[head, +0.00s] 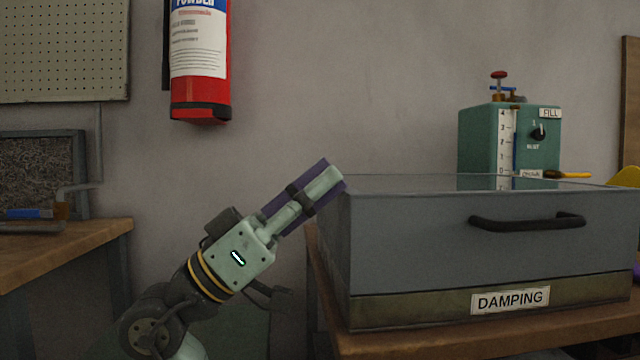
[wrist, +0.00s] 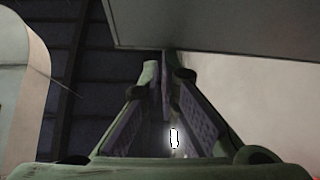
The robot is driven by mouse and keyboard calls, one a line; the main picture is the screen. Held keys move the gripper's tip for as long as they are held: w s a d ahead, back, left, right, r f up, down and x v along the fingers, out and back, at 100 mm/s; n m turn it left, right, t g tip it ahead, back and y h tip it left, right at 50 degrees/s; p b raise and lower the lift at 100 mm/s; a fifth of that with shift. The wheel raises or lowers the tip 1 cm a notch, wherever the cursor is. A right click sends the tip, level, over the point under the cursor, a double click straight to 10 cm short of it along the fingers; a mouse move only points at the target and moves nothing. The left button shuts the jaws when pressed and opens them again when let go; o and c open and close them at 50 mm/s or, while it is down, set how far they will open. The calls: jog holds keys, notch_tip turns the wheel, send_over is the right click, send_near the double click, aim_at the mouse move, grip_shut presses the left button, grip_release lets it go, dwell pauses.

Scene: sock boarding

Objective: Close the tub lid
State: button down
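The tub (head: 400,309), labelled DAMPING, stands on a wooden bench on the right of the head view. Its low base is olive. A deep grey lid (head: 410,240) with a dark bar handle (head: 527,222) sits over it, and I see no open gap along the front seam. The lid's top looks flat and glassy. My gripper (head: 333,178) is tilted up to the right, by the lid's upper left corner. I cannot tell if it touches the lid. In the wrist view my fingertips (wrist: 165,72) come together with nothing visible held. The lid's hinge side is not visible.
A green tank (head: 480,140) marked FILL stands behind the tub, with a yellow-handled tool (head: 568,174) near it. A red extinguisher (head: 200,95) hangs on the wall above my arm. Another wooden bench (head: 70,245) is at left. Open space lies between the benches.

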jog(key=shift+d+f+g, duration=0.2)
jog(key=shift+f+g, duration=0.1)
jog(key=shift+f, duration=0.05)
